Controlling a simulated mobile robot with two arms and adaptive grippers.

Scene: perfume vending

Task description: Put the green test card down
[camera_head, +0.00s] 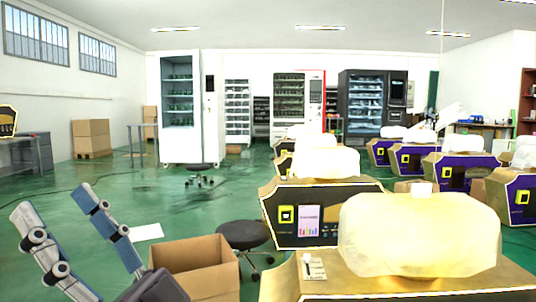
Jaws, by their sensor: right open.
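I cannot make out a green test card anywhere in the head view. My right gripper (54,200) is at the lower left, its two long blue-grey fingers spread wide apart. It is open, and I see nothing between the fingers. It is left of an open cardboard box (209,285). A flat white sheet (147,232) lies on the green floor beyond the gripper. My left gripper is not in view.
Gold-and-black vending machines (345,214) with a pale bulky cover stand at the right front. A black stool (244,235) is beside the box. Purple machines (456,178), tall cabinets (180,110) and stacked cartons (91,140) stand farther back. The left-centre floor is mostly clear.

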